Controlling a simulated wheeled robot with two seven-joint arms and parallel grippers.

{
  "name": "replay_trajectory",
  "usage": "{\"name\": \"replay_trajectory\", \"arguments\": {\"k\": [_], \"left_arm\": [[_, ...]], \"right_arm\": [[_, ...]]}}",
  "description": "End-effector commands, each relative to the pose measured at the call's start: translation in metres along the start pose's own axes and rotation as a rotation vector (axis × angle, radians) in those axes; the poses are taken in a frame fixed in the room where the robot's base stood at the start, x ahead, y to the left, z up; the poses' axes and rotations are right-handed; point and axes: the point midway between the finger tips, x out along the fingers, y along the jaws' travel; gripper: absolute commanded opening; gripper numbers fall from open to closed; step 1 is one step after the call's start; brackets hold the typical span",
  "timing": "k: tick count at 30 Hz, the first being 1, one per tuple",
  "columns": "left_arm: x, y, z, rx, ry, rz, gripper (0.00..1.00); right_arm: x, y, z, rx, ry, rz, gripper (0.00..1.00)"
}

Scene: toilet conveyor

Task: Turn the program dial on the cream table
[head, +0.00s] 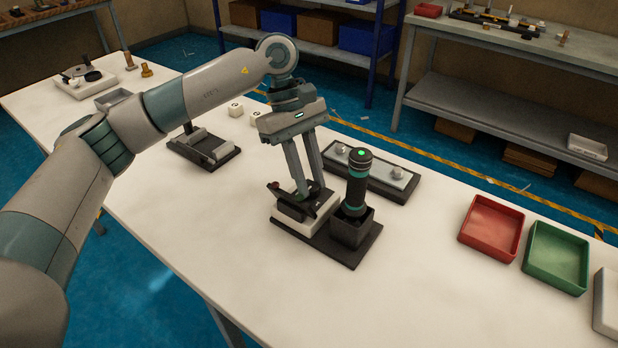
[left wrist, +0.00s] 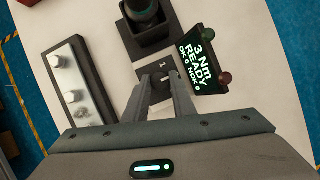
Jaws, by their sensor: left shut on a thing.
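The cream table (head: 220,235) fills the middle of the head view. A small white station box (head: 297,222) stands on a black base there. My left gripper (head: 308,190) points down over this box. In the left wrist view its two fingertips (left wrist: 160,84) are closed on a small dark dial (left wrist: 160,78), with a mark like "1" just beyond it. The fingers hide much of the dial, so I cannot read its setting. A tilted black display (left wrist: 203,63) beside it reads "3 Nm READY OK 0 NOK 0". My right gripper is not in view.
A black-and-teal tool (head: 357,180) with a green light stands upright in a dark holder (head: 352,232) close by the gripper. A panel with silver knobs (head: 375,172) lies behind it. Red (head: 491,228) and green (head: 556,258) trays stand right. The table's front is clear.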

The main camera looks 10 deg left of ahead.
Motion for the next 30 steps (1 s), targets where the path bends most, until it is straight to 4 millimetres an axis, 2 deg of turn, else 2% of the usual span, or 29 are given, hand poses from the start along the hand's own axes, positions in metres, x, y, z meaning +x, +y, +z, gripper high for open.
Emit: {"name": "replay_trajectory", "arguments": {"k": [6,7,9,22,26,30], "left_arm": [[-0.001,0.001,0.000,0.000,0.000,0.003,0.01],[-0.001,0.001,0.000,0.000,0.000,0.003,0.30],[-0.001,0.000,0.000,0.000,0.000,0.002,0.42],[-0.005,0.000,0.000,-0.001,0.001,0.002,0.42],[-0.015,0.001,-0.001,-0.001,0.002,0.002,0.42],[-0.033,0.001,0.000,-0.001,0.002,0.004,0.42]], "right_arm": [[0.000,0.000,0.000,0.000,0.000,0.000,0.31],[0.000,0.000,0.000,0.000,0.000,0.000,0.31],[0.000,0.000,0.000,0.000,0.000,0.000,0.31],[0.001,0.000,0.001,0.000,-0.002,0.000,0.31],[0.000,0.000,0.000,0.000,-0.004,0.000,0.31],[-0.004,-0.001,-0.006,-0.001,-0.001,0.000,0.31]]}}
